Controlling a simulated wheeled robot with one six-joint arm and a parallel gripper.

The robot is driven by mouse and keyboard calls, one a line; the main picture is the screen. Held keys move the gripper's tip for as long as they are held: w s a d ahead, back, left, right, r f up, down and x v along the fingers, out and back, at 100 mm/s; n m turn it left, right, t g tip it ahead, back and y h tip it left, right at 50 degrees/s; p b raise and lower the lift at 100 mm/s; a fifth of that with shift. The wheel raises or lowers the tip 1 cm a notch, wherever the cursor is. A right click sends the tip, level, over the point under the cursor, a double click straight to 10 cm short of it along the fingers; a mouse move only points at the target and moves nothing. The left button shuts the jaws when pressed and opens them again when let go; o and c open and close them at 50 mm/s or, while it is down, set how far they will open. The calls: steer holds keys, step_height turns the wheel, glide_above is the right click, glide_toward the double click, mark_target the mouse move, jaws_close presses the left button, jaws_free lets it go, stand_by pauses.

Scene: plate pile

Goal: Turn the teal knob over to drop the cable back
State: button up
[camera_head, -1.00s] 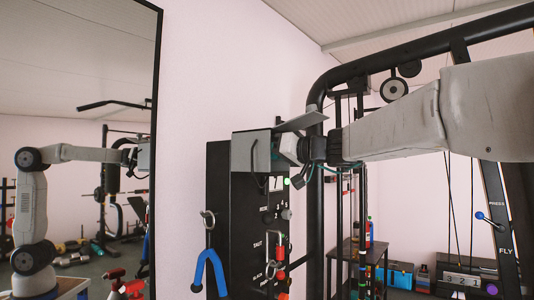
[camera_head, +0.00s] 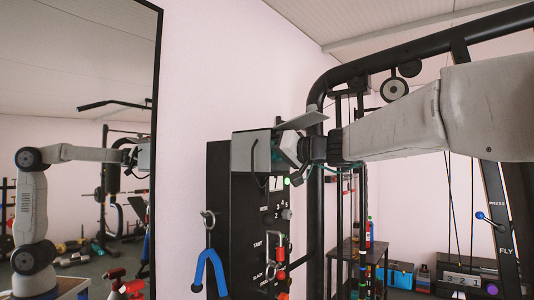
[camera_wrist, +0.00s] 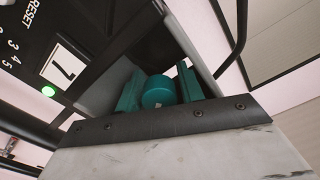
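The teal knob (camera_wrist: 158,92) is a round, short cylinder in the wrist view, at the grey box on the black panel. My gripper (camera_wrist: 157,84) has two teal fingers, one on each side of the knob. The knob fills the space between them, and they look shut on it. In the head view my gripper (camera_head: 283,150) is at the grey box (camera_head: 243,151) near the top of the panel, with its fingertips largely hidden by the box's side. The cable cannot be made out clearly.
The black panel (camera_head: 218,215) carries a lit green lamp (camera_head: 287,181), small knobs and a blue-handled hook (camera_head: 209,268). A tall mirror (camera_head: 80,60) stands left. Black rack posts (camera_head: 316,200) rise just right of the panel.

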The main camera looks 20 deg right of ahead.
steer(key=v, duration=0.7)
steer(key=shift+s+d, duration=0.25)
steer(key=shift+s, duration=0.05)
